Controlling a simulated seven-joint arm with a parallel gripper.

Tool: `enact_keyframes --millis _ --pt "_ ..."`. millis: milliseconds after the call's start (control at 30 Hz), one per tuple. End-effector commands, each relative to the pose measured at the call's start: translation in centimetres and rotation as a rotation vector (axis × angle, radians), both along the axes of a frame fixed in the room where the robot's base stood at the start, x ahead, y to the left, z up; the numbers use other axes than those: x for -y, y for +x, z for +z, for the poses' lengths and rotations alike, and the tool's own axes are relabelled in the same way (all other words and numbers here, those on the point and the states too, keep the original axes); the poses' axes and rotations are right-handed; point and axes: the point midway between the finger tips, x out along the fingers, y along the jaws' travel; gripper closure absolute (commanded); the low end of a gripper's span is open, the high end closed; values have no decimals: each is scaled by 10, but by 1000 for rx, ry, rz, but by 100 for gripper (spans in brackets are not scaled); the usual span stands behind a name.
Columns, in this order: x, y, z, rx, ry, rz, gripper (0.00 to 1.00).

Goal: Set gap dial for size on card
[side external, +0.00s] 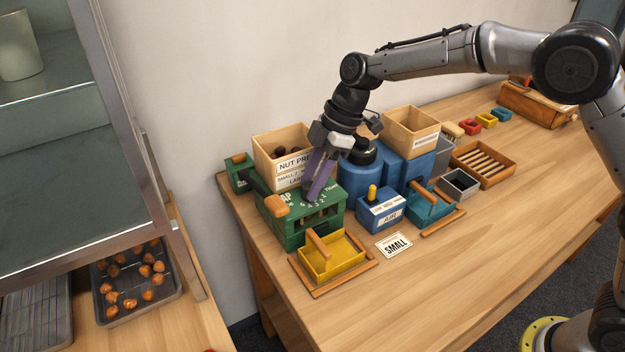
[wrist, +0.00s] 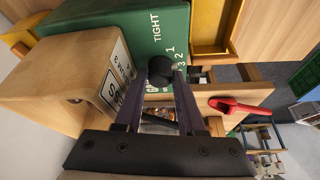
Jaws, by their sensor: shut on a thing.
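The green machine (side external: 290,234) stands near the table's left end. Its top carries a gap scale with numbers and the word TIGHT, which shows in the wrist view (wrist: 158,30). My gripper (side external: 311,196) points down onto this top. In the wrist view its fingers are closed around the black dial knob (wrist: 160,68), beside the numbers 1, 2 and 3. Which number the dial points to cannot be told. The fingers hide the knob in the side view. The card (side external: 395,245) lies flat on the table and reads SMALL.
A wooden hopper (side external: 265,160) of dark nuts with a label sits behind the dial. A yellow tray (side external: 345,257) is at the machine's front. A blue box (side external: 380,216) and blue machine (side external: 360,182) stand to the right. The table's front right is clear.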

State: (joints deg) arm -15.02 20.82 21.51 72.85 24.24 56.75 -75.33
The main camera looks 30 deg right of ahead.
Motion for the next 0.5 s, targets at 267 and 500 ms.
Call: enact_keyframes --millis 267,500 --pt "1 1 0 0 -1 144 100" --pt "1 1 0 1 -2 196 100"
